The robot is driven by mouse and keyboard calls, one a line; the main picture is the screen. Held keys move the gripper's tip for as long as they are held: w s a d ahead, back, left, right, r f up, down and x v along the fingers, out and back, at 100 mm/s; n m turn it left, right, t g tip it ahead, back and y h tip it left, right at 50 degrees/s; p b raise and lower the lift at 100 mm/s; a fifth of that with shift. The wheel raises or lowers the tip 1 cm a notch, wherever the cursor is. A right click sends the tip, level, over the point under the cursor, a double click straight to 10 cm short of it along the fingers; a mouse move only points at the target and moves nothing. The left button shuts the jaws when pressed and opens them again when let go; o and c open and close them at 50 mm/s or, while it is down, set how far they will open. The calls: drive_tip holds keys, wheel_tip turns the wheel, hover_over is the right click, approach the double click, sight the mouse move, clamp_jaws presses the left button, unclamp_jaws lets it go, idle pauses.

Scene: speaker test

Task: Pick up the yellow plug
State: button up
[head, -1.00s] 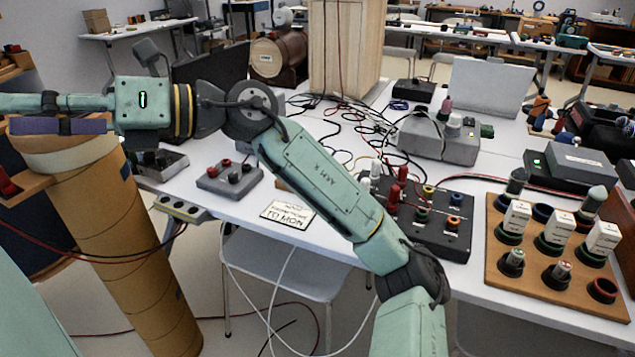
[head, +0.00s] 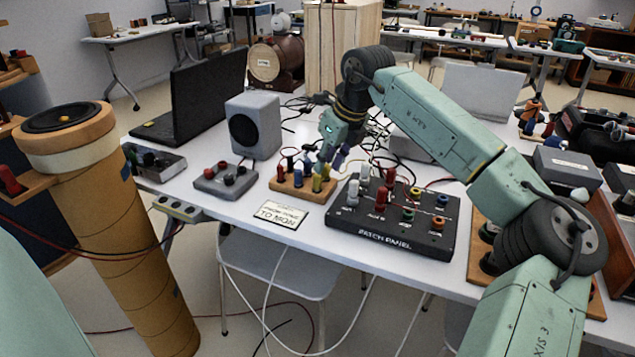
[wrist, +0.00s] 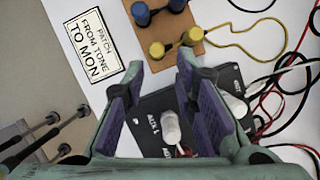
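Two yellow plugs (wrist: 157,50) (wrist: 193,35), joined by a yellow cable, stand on a small wooden block in the wrist view, just beyond my fingertips. In the head view, the yellow plugs (head: 317,184) are at the right end of the wooden block (head: 290,187). My gripper (wrist: 162,72) is open, with nothing held between its purple-padded fingers. In the head view, my gripper (head: 334,152) hangs over the table just behind and right of the block. Parts of the plugs are crowded by the gripper there.
The black patch panel (head: 390,240) with white and red plugs stands right of the block; a white plug (wrist: 170,128) shows below my fingers. A label card (head: 281,214) lies in front. A grey speaker (head: 254,128) and laptop (head: 200,90) stand behind left. Loose cables lie behind.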

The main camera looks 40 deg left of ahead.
sight(317, 175)
drive_tip(key=x, duration=0.2)
drive_tip(key=p+x, duration=0.1)
drive_tip(key=x, duration=0.3)
drive_tip(key=shift+s+a+f, duration=0.1)
drive_tip(key=shift+s+a, duration=0.05)
drive_tip(key=shift+a, duration=0.25)
drive_tip(key=shift+c, duration=0.5)
clamp_jaws()
